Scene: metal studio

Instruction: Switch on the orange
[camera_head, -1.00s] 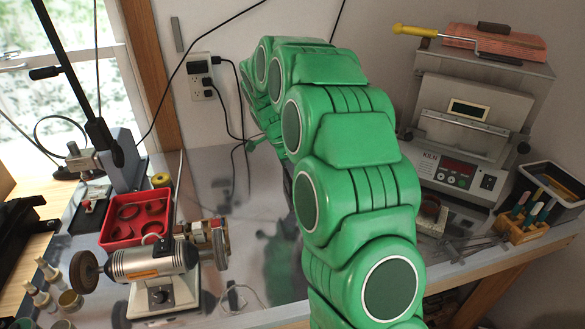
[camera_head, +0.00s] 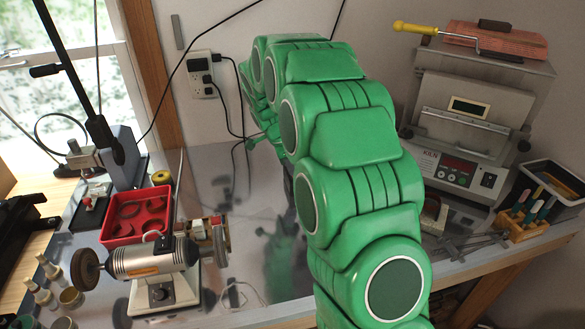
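The task names only "the orange", and I cannot tell which thing it means. A silver bench polisher (camera_head: 150,259) with an orange label stands on the bench at lower left, with a dark knob (camera_head: 159,294) on its pale base. A grey kiln (camera_head: 455,150) with a front control panel (camera_head: 452,172) stands at the right, with an orange-red slab (camera_head: 495,40) on top. My green arm reaches up the middle toward the wall. Only a small tip of my gripper (camera_head: 254,141) shows past my arm, above the bench near the wall. Its fingers are mostly hidden.
A red tray (camera_head: 137,217) and a lamp arm (camera_head: 78,85) stand at left. Wooden tool holder (camera_head: 523,224) and black bin (camera_head: 552,181) are at right. The bench beside my gripper is mostly clear.

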